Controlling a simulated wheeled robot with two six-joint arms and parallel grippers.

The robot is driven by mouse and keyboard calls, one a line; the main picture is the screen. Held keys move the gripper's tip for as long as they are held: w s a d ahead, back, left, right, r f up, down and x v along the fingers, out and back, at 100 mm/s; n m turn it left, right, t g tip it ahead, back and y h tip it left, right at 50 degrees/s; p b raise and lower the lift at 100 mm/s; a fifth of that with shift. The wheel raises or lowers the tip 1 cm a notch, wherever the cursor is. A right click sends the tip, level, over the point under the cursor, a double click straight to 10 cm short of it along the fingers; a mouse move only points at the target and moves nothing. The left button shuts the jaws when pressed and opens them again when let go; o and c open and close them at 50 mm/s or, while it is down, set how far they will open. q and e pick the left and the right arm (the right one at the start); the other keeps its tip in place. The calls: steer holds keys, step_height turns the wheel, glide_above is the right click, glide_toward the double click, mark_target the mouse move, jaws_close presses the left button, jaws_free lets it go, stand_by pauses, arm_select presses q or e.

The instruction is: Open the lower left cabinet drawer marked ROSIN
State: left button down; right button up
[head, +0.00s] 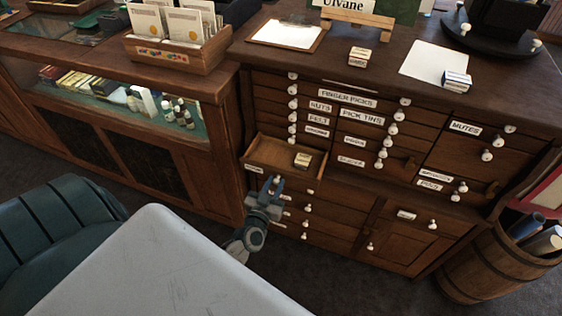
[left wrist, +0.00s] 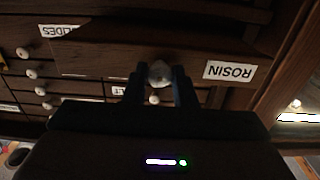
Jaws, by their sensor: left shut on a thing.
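The ROSIN drawer (head: 272,151) in the left part of the wooden cabinet stands pulled out in the head view, its inside showing. A small box (head: 303,160) lies in it. In the left wrist view, where the lettering is upside down, the ROSIN label (left wrist: 230,71) is on the drawer front beside a pale round knob (left wrist: 159,72). My left gripper (head: 273,183) is at the drawer front, its fingers shut on that knob, one on each side. In the head view the gripper hides the knob. My right gripper is not in view.
Several closed small drawers with white knobs (head: 393,128) surround the open one. A pale tabletop (head: 160,260) and a dark green chair (head: 60,235) stand in front at left. A barrel (head: 490,265) stands at the right. A glass display counter (head: 150,105) adjoins the cabinet's left side.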

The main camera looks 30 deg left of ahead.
arm_select(q)
steer(key=p+v, duration=0.1)
steer(key=v, duration=1.4)
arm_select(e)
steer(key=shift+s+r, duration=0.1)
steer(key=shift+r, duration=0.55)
arm_select(q)
steer(key=c, duration=1.2)
jaws_free()
steer(key=shift+w, duration=0.1)
steer(key=shift+d, duration=0.1)
steer(key=shift+b+v, duration=1.25)
steer(key=shift+v, duration=4.2)
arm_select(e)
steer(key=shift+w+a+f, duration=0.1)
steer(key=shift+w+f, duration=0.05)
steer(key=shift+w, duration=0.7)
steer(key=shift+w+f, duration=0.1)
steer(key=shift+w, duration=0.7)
arm_select(q)
steer(key=shift+w, duration=0.1)
